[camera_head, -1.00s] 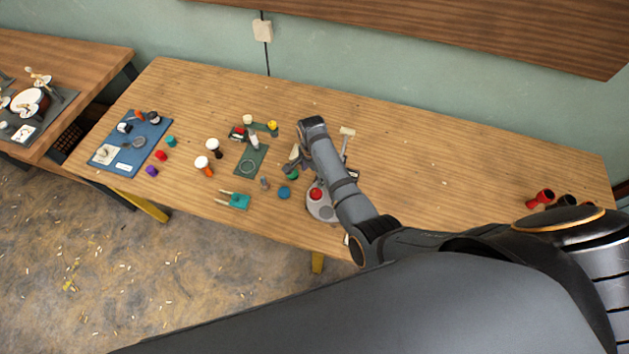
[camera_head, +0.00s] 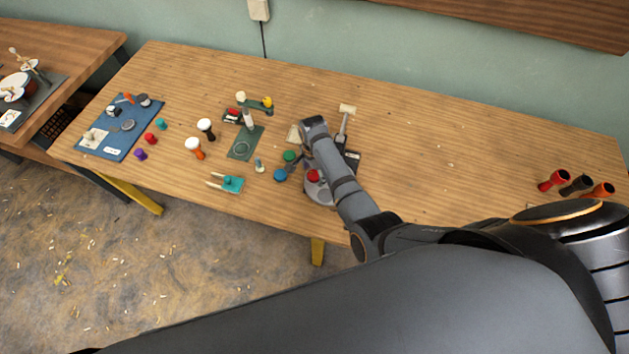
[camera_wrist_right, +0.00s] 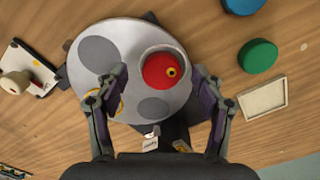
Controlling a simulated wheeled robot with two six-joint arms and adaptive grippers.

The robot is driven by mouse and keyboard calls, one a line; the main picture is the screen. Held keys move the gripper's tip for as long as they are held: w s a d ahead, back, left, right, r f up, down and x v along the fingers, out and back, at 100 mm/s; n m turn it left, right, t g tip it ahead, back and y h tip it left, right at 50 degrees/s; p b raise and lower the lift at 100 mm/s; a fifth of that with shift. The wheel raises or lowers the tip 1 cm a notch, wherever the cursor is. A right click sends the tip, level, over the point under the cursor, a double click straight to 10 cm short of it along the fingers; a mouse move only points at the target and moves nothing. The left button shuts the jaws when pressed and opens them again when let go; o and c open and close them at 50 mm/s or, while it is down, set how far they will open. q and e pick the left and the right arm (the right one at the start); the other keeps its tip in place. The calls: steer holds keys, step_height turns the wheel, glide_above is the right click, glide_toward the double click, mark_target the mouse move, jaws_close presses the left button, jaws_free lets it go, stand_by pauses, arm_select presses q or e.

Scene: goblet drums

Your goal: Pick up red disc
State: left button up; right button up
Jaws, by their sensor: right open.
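The red disc (camera_head: 314,176) sits on a round grey plate (camera_head: 322,194) near the table's front edge. My left gripper is not in view.
Green (camera_head: 289,156) and blue (camera_head: 280,175) discs lie just left of the plate. A mallet (camera_head: 345,122) lies behind. Several small goblet drums (camera_head: 205,127) and a blue mat (camera_head: 122,132) are farther left. More drums (camera_head: 577,183) lie far right. The table's right-centre is clear.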

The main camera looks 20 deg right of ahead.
steer(key=shift+w+f, duration=0.1)
steer(key=shift+f, duration=0.45)
steer(key=shift+r, duration=0.15)
steer(key=c, duration=1)
steer(key=shift+o, duration=0.2)
steer(key=shift+r, duration=0.1)
